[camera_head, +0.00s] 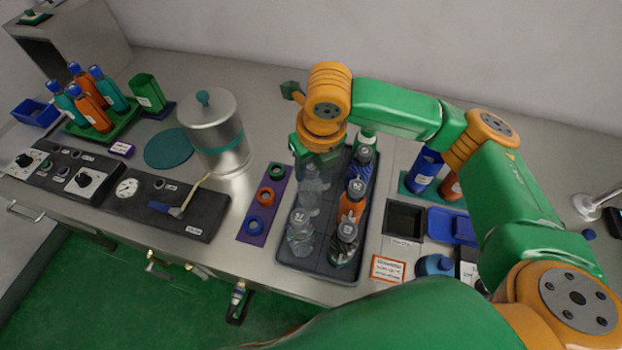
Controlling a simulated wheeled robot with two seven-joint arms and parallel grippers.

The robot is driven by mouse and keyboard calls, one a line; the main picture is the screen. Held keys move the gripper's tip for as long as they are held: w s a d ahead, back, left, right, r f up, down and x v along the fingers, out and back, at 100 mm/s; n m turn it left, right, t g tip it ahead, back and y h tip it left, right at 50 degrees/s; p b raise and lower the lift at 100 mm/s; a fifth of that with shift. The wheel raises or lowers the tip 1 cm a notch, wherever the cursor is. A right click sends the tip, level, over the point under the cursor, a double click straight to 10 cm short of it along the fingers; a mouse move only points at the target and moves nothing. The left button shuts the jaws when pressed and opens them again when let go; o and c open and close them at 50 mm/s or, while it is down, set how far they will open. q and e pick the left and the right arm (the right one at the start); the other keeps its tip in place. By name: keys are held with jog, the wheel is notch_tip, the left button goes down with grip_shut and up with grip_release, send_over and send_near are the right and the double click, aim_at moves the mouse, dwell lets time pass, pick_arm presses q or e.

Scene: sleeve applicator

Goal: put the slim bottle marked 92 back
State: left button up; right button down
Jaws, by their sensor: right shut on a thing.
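My right gripper (314,160) points down over the back left part of a dark grey tray (318,271). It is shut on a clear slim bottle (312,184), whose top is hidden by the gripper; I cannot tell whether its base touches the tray. Another clear bottle (300,238) stands at the tray's front left. The right column holds a dark bottle (343,249) in front, an orange one (352,205) and a blue one (360,170) behind. The cap numbers are too small to read surely, so I cannot tell which is 92. My left gripper is not in view.
A purple strip (252,238) with coloured rings lies left of the tray. A steel canister (216,135) stands behind it. A black square bin (404,221) and blue bottles (425,170) are on the right. My right arm spans the right side.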

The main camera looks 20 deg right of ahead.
jog(key=shift+d+f, duration=0.1)
jog(key=shift+f, duration=0.8)
jog(key=shift+s+d+f, duration=0.2)
jog(key=shift+f, duration=0.05)
jog(key=shift+c, duration=2.3)
grip_release()
jog(key=shift+a+f, duration=0.15)
jog(key=v, duration=1.2)
